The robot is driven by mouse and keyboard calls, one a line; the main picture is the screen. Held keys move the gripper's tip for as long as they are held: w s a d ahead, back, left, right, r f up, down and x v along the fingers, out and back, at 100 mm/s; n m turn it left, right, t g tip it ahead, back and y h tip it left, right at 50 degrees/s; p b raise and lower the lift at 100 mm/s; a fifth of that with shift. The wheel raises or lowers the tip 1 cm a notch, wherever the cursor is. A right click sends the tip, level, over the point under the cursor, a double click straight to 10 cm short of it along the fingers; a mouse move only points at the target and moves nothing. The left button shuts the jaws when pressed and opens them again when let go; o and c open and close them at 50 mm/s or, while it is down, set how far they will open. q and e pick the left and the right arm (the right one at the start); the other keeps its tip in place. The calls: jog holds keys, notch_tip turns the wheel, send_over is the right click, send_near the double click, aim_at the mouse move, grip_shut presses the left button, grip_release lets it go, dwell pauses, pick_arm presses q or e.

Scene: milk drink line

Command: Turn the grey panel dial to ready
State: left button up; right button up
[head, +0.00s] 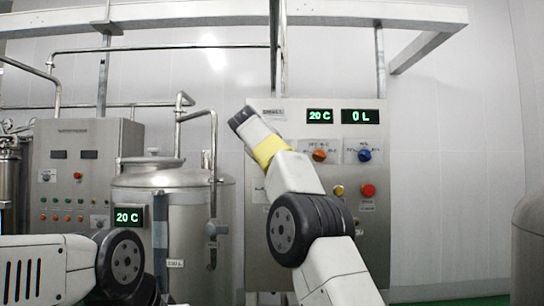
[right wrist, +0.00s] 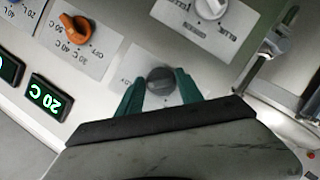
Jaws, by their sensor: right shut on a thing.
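The grey dial (right wrist: 160,82) sits on a pale label plate on the control panel (head: 262,225). In the right wrist view its round grey knob lies between the two teal fingers of my right gripper (right wrist: 160,76), which is shut on it. The printing on its plate is partly covered by the fingers and too small to read, so I cannot tell its setting. In the head view my right arm reaches up across the panel and hides the grey dial. My left gripper is out of view; only part of the left arm shows at lower left.
An orange dial (head: 320,155), a blue dial (head: 364,155) and a red button (head: 368,190) are on the panel, below displays reading 20 C (head: 319,116) and 0 L (head: 363,116). A white dial (right wrist: 210,8) is near the gripper. A steel tank (head: 185,235) stands left.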

jog(key=shift+f, duration=0.15)
jog(key=o, duration=1.2)
jog(key=shift+o, duration=0.2)
jog(key=shift+s, duration=0.1)
jog(key=v, duration=0.7)
jog(key=shift+s, duration=0.3)
jog(key=shift+a, duration=0.15)
